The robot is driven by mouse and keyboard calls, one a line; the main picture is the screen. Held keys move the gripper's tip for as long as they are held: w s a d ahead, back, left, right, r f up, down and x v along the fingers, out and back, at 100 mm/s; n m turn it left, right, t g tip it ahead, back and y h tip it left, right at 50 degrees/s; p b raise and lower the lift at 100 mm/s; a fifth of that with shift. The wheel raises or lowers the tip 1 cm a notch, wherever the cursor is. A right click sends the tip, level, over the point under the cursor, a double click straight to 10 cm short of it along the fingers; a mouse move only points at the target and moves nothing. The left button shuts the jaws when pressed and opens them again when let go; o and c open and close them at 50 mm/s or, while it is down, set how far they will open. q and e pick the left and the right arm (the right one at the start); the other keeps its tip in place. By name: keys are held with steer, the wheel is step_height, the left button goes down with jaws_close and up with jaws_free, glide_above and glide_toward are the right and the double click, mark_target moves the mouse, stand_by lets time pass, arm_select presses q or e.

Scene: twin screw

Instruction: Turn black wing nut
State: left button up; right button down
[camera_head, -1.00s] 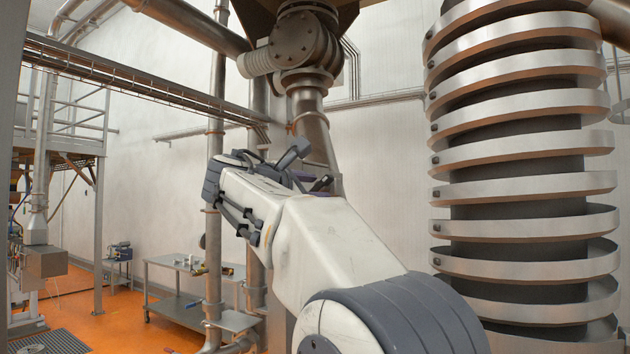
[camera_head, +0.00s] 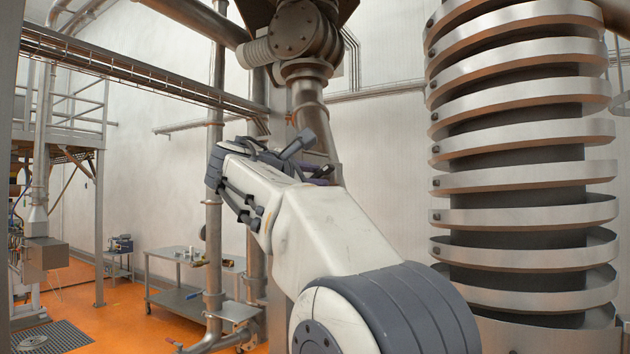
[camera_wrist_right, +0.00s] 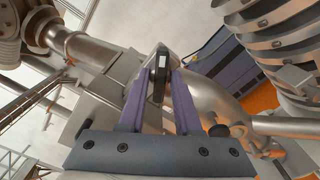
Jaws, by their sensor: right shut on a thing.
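In the right wrist view, the two purple fingers of my right gripper (camera_wrist_right: 163,88) are shut on a narrow black piece with a small pale patch, which looks like the black wing nut (camera_wrist_right: 158,80). The piece stands upright between the fingertips, in front of a metal fitting. The fingers hide part of its sides. In the head view, my white and grey right arm reaches in from the bottom and its wrist covers most of the contact, so the nut cannot be made out there. My left gripper is not in view.
Steel pipe and a round joint (camera_head: 297,30) hang just above the wrist. A large banded column (camera_head: 520,180) stands close on the right. A vertical pipe (camera_head: 214,250) and a steel cart (camera_head: 175,299) are to the left.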

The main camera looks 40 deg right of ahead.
steer(key=m+b, duration=0.2)
steer(key=m, duration=0.1)
steer(key=shift+f, duration=0.1)
steer(key=shift+m+b, duration=0.7)
steer(key=shift+m, duration=1.1)
steer(key=c, duration=0.8)
jaws_free()
steer(key=shift+c, duration=0.2)
